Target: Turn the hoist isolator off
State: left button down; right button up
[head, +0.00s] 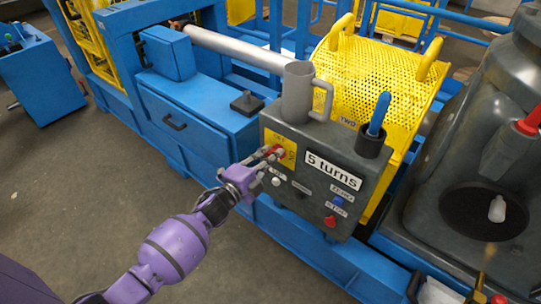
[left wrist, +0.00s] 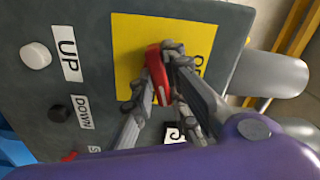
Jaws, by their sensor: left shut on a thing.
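The hoist isolator is a red handle (head: 281,153) on a yellow plate (head: 288,143) at the upper left of the grey control box (head: 345,155). In the left wrist view the red handle (left wrist: 157,74) stands out from its yellow plate (left wrist: 128,30), looking nearly upright with a slight tilt in the picture. My left gripper (head: 272,154) has its fingers on both sides of the handle and is shut on it; the fingers (left wrist: 158,82) hide part of it and of the plate's lettering. My right gripper is in neither view.
A white button (head: 276,182), blue button (head: 339,200) and red stop button (head: 330,221) sit on the same box. A grey mug (head: 297,92) and a black cup (head: 372,140) with a blue-handled thing stand on top. The floor at left is clear.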

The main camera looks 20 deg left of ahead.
pick_arm(q)
jog(key=shift+n+p, duration=1.55)
jog(key=shift+n, duration=5.45)
jog(key=c, duration=1.7)
grip_release()
jog(key=shift+c, duration=0.2)
jog(key=shift+s, duration=0.1)
